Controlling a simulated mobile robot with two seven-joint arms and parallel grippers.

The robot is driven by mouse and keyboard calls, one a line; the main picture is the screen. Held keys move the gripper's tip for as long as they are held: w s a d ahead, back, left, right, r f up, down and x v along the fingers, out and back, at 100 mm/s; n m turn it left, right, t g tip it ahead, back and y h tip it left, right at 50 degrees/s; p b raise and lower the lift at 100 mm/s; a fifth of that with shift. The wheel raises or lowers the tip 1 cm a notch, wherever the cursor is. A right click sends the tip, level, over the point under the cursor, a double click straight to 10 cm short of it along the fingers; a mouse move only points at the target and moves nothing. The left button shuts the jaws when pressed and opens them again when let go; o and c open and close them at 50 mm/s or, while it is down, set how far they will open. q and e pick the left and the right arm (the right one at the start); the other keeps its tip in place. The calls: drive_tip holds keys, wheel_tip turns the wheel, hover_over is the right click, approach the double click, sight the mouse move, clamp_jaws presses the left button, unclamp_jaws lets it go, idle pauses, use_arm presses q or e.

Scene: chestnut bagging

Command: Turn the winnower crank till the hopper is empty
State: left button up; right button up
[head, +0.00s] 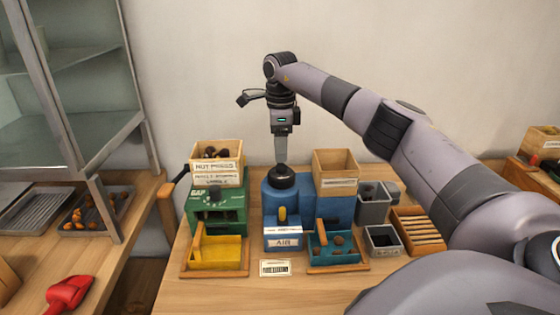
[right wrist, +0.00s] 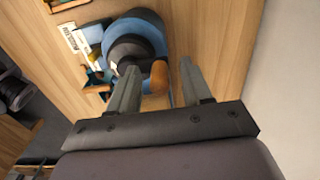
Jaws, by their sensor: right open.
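The blue winnower (head: 345,208) stands on the table behind its AIR label. Its wooden hopper (head: 336,163) sits on top at the right; I see no nuts in it, but its floor is hidden. A black round hub (head: 282,180) is on top at the left. My right gripper (head: 281,158) points down at this hub from above. In the right wrist view, the open gripper (right wrist: 159,68) has a brown crank handle (right wrist: 159,76) between its fingers, with no clear grip on it. The black hub (right wrist: 134,47) is beside it. My left gripper is out of view.
A green machine (head: 232,200) with a nut-filled wooden box (head: 217,149) stands left of the winnower. A yellow tray (head: 217,254), teal tray (head: 338,250) and grey bins (head: 373,208) crowd the front and right. A red scoop (head: 68,293) lies on the left table.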

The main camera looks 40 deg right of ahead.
drive_tip(key=shift+r, duration=3.55)
clamp_jaws()
